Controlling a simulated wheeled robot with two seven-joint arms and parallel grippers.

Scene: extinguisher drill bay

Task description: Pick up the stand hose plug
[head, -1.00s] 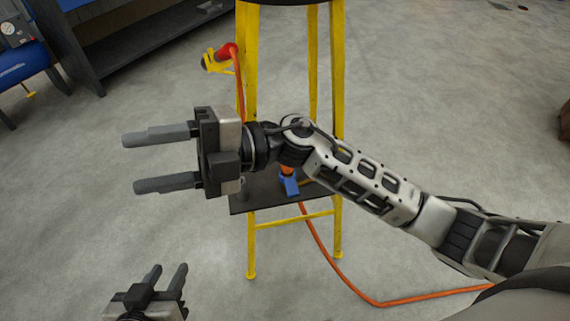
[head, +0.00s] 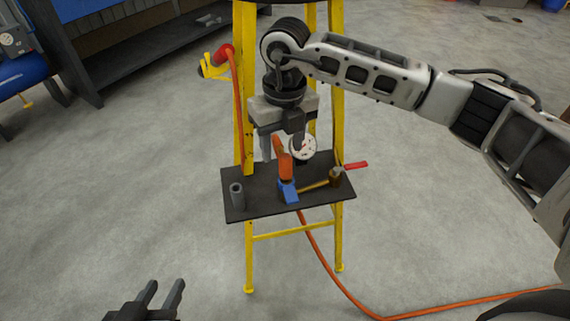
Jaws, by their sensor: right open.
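My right gripper (head: 281,148) points down above the black shelf (head: 262,208) of the yellow stand (head: 249,240), open, with its fingers near the upper end of an orange piece (head: 284,160). This piece stands on the shelf with a blue part (head: 288,191) at its foot. A small grey cylinder (head: 237,195) stands upright at the shelf's left. A red hose end (head: 224,54) sits by a yellow bracket at the upper left. I cannot tell for certain which is the stand hose plug. My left gripper (head: 160,296) is open and empty at the lower left.
A round white gauge (head: 303,148) and a brass fitting with a red lever (head: 350,168) are close right of my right gripper. The stand's yellow legs flank the shelf. An orange hose (head: 345,288) runs over the floor to the right. The left floor is clear.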

